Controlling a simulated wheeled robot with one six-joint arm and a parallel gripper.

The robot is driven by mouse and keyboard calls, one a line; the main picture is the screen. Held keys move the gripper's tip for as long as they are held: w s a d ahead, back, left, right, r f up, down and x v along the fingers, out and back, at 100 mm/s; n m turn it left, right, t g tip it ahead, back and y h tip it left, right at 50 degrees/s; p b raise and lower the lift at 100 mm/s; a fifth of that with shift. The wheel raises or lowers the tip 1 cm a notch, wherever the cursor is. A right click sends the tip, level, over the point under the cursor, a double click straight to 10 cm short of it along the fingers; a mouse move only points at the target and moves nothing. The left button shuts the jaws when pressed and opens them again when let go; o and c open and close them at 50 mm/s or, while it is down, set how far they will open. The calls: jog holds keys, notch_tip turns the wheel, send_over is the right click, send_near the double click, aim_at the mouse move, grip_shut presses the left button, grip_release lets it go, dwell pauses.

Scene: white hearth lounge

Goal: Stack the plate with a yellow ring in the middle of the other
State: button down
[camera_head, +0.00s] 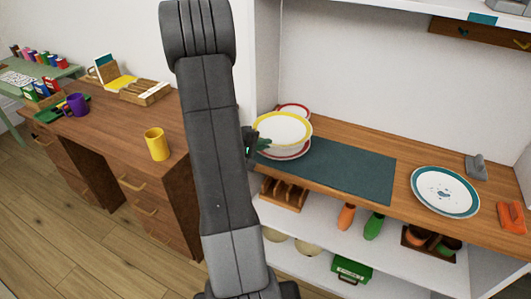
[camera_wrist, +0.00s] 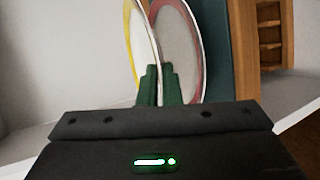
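The plate with a yellow ring (camera_head: 283,128) is at the left end of the wooden counter in the head view. My gripper (camera_head: 252,140) is at its left edge. In the wrist view my green fingers (camera_wrist: 160,88) stand on either side of the rim of the yellow-ringed plate (camera_wrist: 139,40), apparently shut on it. A red-rimmed plate (camera_wrist: 188,50) lies beneath it, with a gap between them. In the head view red rim (camera_head: 294,108) shows behind and below the yellow-ringed plate. A plate with a teal ring (camera_head: 445,190) lies flat on the counter at the right.
A dark teal mat (camera_head: 345,172) lies bare between the plates. A grey object (camera_head: 475,167) and an orange object (camera_head: 511,217) flank the teal-ringed plate. Shelves below hold several items. A desk at the left bears a yellow mug (camera_head: 157,145) and a purple mug (camera_head: 77,105).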

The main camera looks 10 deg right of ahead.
aim_at(264, 162)
notch_tip(264, 162, down, 4)
jog(key=shift+r, duration=0.15)
jog(key=shift+f, duration=0.3)
jog(key=c, duration=1.6)
grip_release()
jog(key=shift+s+f, duration=0.1)
jog(key=v, duration=1.2)
jog(key=shift+b, duration=0.35)
jog(key=shift+d, duration=0.1)
jog(key=shift+p+x, duration=0.4)
jog(key=shift+x, duration=5.5)
